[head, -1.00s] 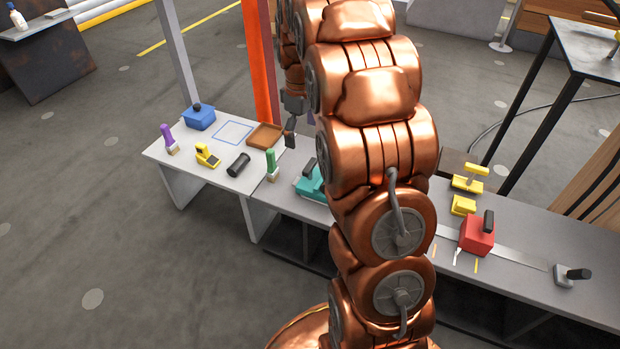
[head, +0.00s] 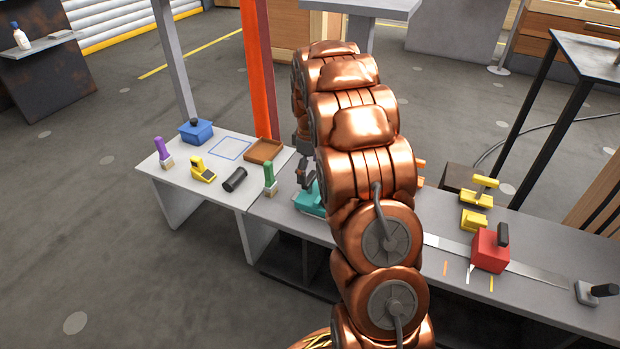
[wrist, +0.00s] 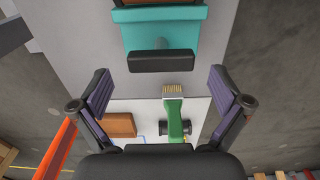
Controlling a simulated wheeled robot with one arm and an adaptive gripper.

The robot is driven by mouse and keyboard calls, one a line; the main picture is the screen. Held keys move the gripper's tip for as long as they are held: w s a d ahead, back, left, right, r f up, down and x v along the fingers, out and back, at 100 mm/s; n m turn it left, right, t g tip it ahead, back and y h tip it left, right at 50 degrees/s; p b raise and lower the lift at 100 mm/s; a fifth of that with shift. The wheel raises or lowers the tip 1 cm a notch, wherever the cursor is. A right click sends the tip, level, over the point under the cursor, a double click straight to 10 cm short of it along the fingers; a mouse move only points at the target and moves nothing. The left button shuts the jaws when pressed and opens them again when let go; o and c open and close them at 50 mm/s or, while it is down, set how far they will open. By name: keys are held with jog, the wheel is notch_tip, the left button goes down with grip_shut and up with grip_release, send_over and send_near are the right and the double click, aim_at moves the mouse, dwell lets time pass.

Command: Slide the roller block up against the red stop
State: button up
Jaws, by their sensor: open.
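A red block (head: 490,252) with a black handle sits on a flat pale strip on the right bench. A teal block (head: 309,199) stands on the bench left of my arm, which partly hides it. In the wrist view the teal block (wrist: 160,38) shows a black bar handle (wrist: 162,61) toward me. Which of these is the roller block or the red stop I cannot tell for sure. My gripper (wrist: 160,92) is open and empty, with its fingers spread wide, short of the black handle in the picture. In the head view my gripper (head: 306,174) is close to the teal block.
A green-handled brush (head: 270,178) stands near the teal block. The left table holds a brown tray (head: 263,150), black cylinder (head: 235,180), yellow tool (head: 203,170), purple brush (head: 163,152) and blue box (head: 196,132). Yellow parts (head: 474,220) stand behind the red block; a grey black-handled piece (head: 590,292) ends the strip.

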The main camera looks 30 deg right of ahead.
jog(key=shift+f, duration=0.9)
jog(key=c, duration=1.6)
jog(key=shift+s, duration=0.1)
jog(key=shift+c, duration=0.2)
